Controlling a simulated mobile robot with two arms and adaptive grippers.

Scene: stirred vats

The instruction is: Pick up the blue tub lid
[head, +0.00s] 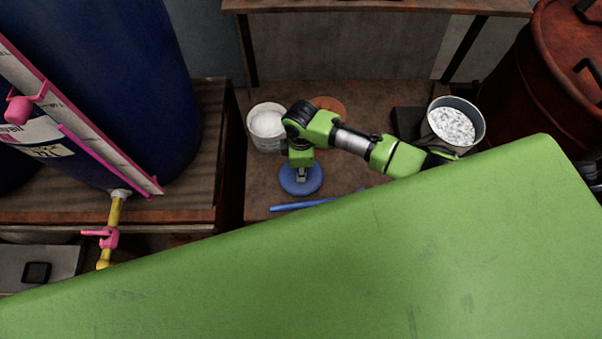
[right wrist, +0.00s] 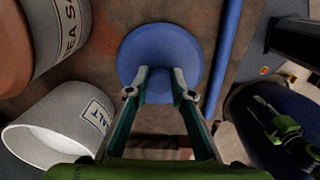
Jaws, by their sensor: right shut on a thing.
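The blue tub lid (head: 313,182) is a round blue disc low over the brown bench top in the head view. In the right wrist view the lid (right wrist: 160,42) fills the upper middle. My right gripper (head: 301,174) points down at the lid's middle. In the right wrist view its two fingertips (right wrist: 160,78) are closed on a part of the lid near its lower edge. I cannot tell whether the lid touches the bench.
A pale salt tub (head: 267,143) stands left of the lid. A blue rod (head: 300,206) lies in front. A container of white grains (head: 455,124) stands right, near a rust-red drum (head: 545,75). A large blue vat (head: 135,60) with a pink-handled valve (head: 108,238) is at left.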

